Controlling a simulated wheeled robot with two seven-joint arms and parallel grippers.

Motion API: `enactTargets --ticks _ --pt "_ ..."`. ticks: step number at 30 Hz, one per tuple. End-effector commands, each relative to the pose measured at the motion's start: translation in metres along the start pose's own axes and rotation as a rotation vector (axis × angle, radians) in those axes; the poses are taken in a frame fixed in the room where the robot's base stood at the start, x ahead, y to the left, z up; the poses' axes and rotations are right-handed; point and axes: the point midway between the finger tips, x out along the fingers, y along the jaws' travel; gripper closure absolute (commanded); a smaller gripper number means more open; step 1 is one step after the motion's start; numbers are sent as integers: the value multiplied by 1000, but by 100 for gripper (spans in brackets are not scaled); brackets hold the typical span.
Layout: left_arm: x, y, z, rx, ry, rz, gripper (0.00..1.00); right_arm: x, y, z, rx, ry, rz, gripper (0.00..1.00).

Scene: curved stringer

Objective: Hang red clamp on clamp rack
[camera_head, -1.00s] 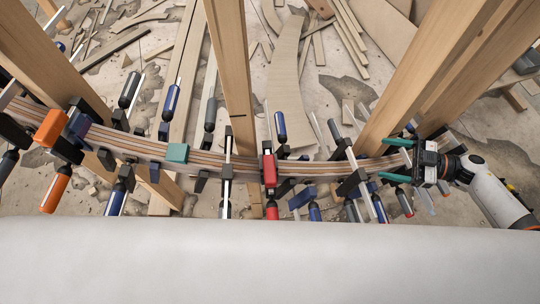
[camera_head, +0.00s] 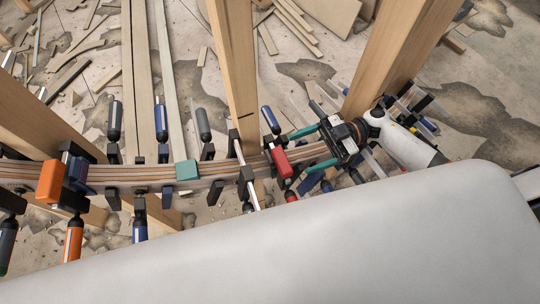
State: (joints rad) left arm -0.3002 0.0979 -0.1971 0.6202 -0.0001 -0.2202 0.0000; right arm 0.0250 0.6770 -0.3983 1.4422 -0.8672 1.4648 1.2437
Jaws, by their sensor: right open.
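The red clamp (camera_head: 281,162) sits on the curved laminated stringer (camera_head: 130,174), right of the middle post, with its red handle hanging below the stringer. My right gripper (camera_head: 299,155) comes in from the right, just right of the red clamp. Its two teal fingers are apart and point left toward the clamp, with one on the far side of the stringer and one on the near side. Nothing shows held between them. I cannot clearly make out a clamp rack; a cluster of clamps (camera_head: 418,108) stands behind my right arm. My left gripper is not in view.
Wooden posts (camera_head: 233,75) and (camera_head: 395,50) rise by the stringer. Boards lie on the floor behind.

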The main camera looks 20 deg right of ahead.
Motion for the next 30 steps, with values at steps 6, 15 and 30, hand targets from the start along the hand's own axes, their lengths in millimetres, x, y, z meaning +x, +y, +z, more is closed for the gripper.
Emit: enactTargets --ticks 6,15,30 --pt "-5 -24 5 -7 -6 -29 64 32 0 1 0 -3 0 22" --pt "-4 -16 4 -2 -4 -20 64 64 0 0 -2 -5 -1 22" --pt "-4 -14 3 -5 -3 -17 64 89 0 0 0 1 -2 28"
